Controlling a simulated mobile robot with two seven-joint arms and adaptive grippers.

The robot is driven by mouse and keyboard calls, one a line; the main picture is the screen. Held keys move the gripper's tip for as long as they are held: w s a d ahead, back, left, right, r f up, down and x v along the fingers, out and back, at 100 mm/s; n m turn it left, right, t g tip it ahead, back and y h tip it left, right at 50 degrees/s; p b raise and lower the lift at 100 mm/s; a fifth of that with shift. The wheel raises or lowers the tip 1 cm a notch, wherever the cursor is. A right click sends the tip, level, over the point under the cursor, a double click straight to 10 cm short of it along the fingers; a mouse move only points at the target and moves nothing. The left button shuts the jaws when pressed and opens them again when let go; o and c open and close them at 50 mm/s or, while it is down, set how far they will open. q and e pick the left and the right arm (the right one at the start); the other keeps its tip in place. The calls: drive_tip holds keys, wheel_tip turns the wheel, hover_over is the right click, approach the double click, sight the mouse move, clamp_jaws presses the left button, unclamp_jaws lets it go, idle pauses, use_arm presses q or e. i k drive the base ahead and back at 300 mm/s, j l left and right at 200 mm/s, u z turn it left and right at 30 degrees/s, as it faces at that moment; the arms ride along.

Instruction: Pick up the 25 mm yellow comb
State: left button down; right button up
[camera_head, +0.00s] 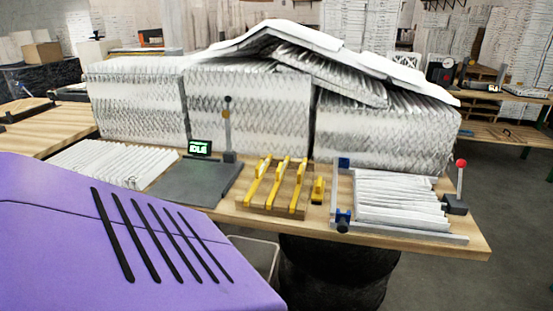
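Three long yellow combs lie side by side, pointing away from me, in a wooden rack (268,204) on the workbench: a left one (257,182), a middle one (278,184) and a right one (299,187). A shorter yellow piece (318,190) sits just right of the rack. No size marks are readable, so I cannot tell which is the 25 mm comb. Neither of my grippers is in view.
A fixture with pleated filters (400,200) and a red-knobbed lever (460,180) stands right of the rack. Left are a dark plate (195,183), an upright post (228,130) and pleated sheets (110,163). Tall filter stacks (250,105) fill the bench's back. A bin (257,255) stands below.

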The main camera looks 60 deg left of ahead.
sight(300, 177)
drive_tip(key=u, duration=1.65)
